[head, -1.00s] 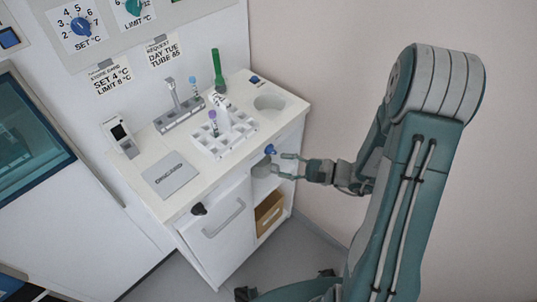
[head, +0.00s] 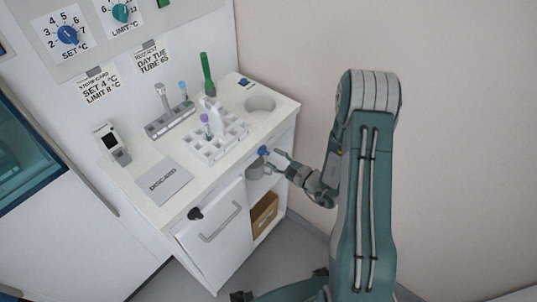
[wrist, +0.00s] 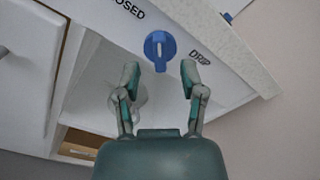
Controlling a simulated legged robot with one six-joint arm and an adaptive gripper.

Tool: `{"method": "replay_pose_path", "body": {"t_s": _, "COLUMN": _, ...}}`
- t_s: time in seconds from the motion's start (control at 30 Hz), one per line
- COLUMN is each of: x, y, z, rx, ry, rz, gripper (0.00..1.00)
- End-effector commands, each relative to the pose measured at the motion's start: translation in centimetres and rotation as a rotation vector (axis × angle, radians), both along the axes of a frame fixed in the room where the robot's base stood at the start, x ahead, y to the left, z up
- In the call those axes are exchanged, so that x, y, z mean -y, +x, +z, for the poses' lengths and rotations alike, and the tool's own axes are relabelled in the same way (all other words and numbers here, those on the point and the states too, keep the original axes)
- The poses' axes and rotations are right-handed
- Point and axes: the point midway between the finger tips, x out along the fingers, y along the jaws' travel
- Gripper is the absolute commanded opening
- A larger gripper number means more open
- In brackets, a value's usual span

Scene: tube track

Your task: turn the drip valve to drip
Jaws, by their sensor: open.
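The drip valve is a blue round knob with a pale upright slot mark; it shows in the wrist view (wrist: 160,47) and on the cabinet's front edge in the head view (head: 263,150). In the wrist view the label ending "OSED" (wrist: 127,8) is to its left and the "DRIP" label (wrist: 200,58) to its right. My gripper (wrist: 160,76) is open and empty, its fingertips on either side just below the knob in the picture. I cannot tell whether they touch it. My gripper also shows beside the knob in the head view (head: 277,162).
A grey cup (head: 256,171) is below the valve, close to my lower finger. A cardboard box (head: 264,215) sits on the lower shelf.

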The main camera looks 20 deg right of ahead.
Motion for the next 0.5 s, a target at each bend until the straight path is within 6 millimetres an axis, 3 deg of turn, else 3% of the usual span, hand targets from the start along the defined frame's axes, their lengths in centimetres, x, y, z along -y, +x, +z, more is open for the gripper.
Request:
{"method": "replay_pose_path", "body": {"t_s": 0.2, "x": -1.5, "y": 2.0, "z": 0.0, "rx": 0.000, "ry": 0.000, "rz": 0.001, "gripper": 0.53}}
{"method": "replay_pose_path", "body": {"t_s": 0.5, "x": -1.7, "y": 2.3, "z": 0.0, "rx": -0.001, "ry": 0.000, "rz": 0.001, "gripper": 0.53}}
